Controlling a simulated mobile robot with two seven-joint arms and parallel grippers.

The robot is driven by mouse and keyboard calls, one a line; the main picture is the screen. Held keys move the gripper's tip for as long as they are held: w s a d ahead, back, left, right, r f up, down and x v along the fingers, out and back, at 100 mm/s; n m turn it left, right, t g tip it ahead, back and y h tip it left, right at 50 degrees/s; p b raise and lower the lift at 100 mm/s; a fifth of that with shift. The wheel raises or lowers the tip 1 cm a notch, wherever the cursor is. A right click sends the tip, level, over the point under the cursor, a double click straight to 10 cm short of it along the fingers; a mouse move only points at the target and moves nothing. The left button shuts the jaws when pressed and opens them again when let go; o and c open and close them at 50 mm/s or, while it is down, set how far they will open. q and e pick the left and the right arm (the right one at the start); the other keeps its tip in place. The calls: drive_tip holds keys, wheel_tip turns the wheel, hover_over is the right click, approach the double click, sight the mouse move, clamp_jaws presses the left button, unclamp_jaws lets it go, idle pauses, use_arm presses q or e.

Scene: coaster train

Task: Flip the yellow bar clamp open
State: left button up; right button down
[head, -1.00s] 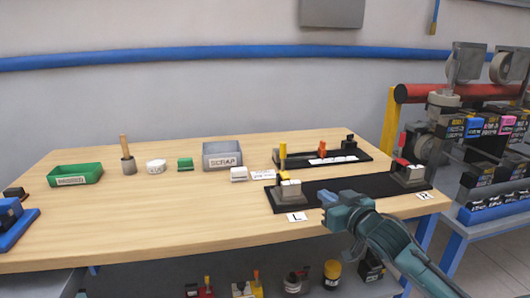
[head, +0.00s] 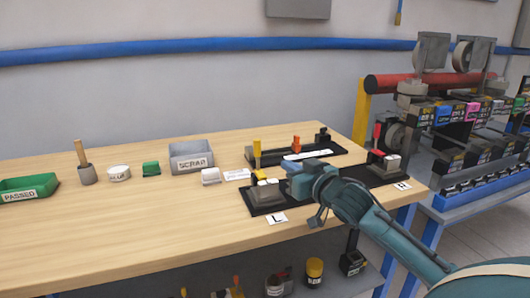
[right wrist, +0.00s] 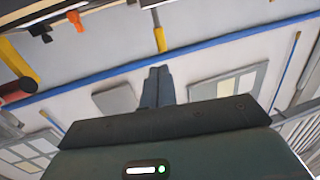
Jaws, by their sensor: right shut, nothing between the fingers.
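The yellow bar clamp (head: 257,148) stands with its handle upright on the grey block at the L end of the black fixture plate (head: 335,190). In the right wrist view its yellow handle (right wrist: 160,38) shows just beyond my fingertips, with a grey stem above it. My right gripper (head: 290,180) is just right of the clamp, over the plate, fingers shut and empty. In the right wrist view the closed fingers (right wrist: 158,74) point toward the handle; I see a small gap between them. My left gripper is not in view.
A red-handled clamp (head: 376,138) stands at the R end. Behind is another black fixture (head: 262,158) with an orange handle (head: 296,142). A grey SCRAP bin (head: 192,158) and green PASSED tray (head: 28,189) stand left. The front-left tabletop is clear.

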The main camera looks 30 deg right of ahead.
sight(259, 148)
drive_tip(key=w, duration=0.8)
drive_tip(key=w+p, duration=0.1)
drive_tip(key=w, duration=0.3)
drive_tip(key=shift+w+d+f, duration=0.1)
drive_tip(key=shift+d+f, duration=0.15)
drive_tip(key=shift+f, duration=0.15)
